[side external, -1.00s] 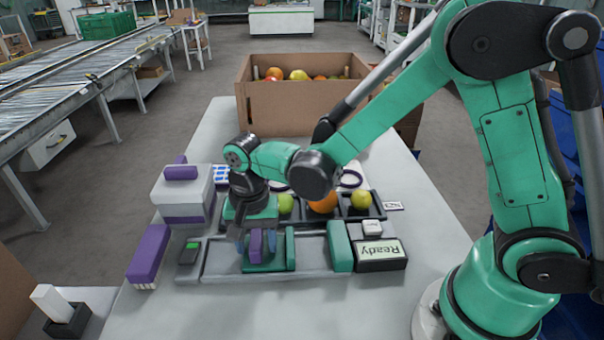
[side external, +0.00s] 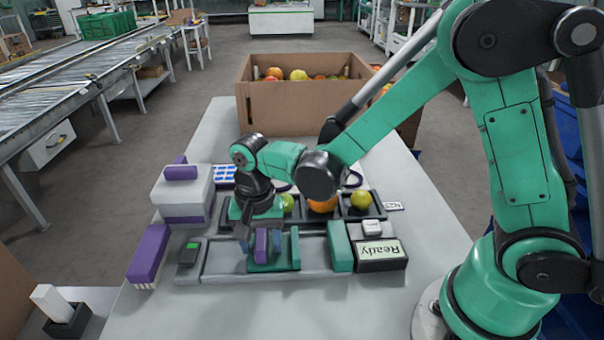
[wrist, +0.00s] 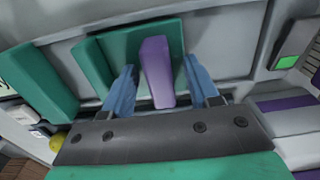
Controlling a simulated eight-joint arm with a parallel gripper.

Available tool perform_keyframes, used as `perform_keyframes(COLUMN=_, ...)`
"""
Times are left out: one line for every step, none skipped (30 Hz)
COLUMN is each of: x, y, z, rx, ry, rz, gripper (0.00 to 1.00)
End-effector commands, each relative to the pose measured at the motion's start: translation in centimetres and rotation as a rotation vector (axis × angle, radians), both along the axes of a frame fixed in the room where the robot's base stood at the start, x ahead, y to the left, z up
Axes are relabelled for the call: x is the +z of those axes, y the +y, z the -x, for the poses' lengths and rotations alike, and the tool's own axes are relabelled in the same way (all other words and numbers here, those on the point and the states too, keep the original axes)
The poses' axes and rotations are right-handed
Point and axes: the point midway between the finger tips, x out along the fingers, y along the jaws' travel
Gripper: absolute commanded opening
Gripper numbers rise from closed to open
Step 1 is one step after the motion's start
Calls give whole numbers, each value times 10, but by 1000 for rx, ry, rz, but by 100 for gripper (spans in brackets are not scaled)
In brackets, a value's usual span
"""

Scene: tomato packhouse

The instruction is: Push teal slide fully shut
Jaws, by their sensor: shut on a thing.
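The teal slide (side external: 295,250) sits in a grey track (side external: 313,262) on the table and carries an upright purple handle (side external: 261,246). A gap of bare track separates the slide's upright teal plate from the teal end block (side external: 340,246) at the right. My gripper (side external: 262,240) is down at the slide, with its blue fingers on either side of the purple handle, and is shut on it. In the wrist view, the gripper (wrist: 159,68) straddles the purple handle (wrist: 157,75); the slide (wrist: 92,62) and end block (wrist: 38,82) show at left, apart.
A "Ready" display (side external: 379,254) stands right of the track. A tray with fruit (side external: 360,202) lies just behind it. A grey and purple box (side external: 182,192), a purple block (side external: 149,254) and a green-lit unit (side external: 190,252) are at left. The front of the table is clear.

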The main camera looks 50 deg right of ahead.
Motion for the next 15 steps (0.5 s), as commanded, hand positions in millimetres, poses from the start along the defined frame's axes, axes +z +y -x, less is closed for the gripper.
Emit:
perform_keyframes(x=-3, y=-5, z=-2, rx=-7, ry=-13, rz=9, gripper=0)
perform_keyframes(x=-3, y=-5, z=-1, rx=-7, ry=-13, rz=9, gripper=0)
perform_keyframes(x=-3, y=-6, z=-1, rx=-7, ry=-13, rz=9, gripper=0)
perform_keyframes(x=-3, y=-6, z=-1, rx=-7, ry=-13, rz=9, gripper=0)
perform_keyframes(x=-3, y=-6, z=-1, rx=-6, ry=-13, rz=9, gripper=0)
perform_keyframes(x=-3, y=-6, z=-1, rx=-7, ry=-13, rz=9, gripper=0)
perform_keyframes(x=-3, y=-6, z=-1, rx=-7, ry=-13, rz=9, gripper=0)
perform_keyframes(x=-3, y=-6, z=-1, rx=-7, ry=-13, rz=9, gripper=0)
perform_keyframes(x=-3, y=-6, z=-1, rx=-7, ry=-13, rz=9, gripper=0)
perform_keyframes(x=-3, y=-6, z=-1, rx=-7, ry=-13, rz=9, gripper=0)
perform_keyframes(x=-3, y=-6, z=-1, rx=-7, ry=-13, rz=9, gripper=0)
perform_keyframes(x=-3, y=-6, z=0, rx=-7, ry=-13, rz=9, gripper=0)
perform_keyframes(x=-3, y=-7, z=0, rx=-7, ry=-13, rz=9, gripper=0)
perform_keyframes(x=-3, y=-7, z=0, rx=-7, ry=-13, rz=9, gripper=0)
perform_keyframes(x=-3, y=-8, z=1, rx=-7, ry=-13, rz=9, gripper=0)
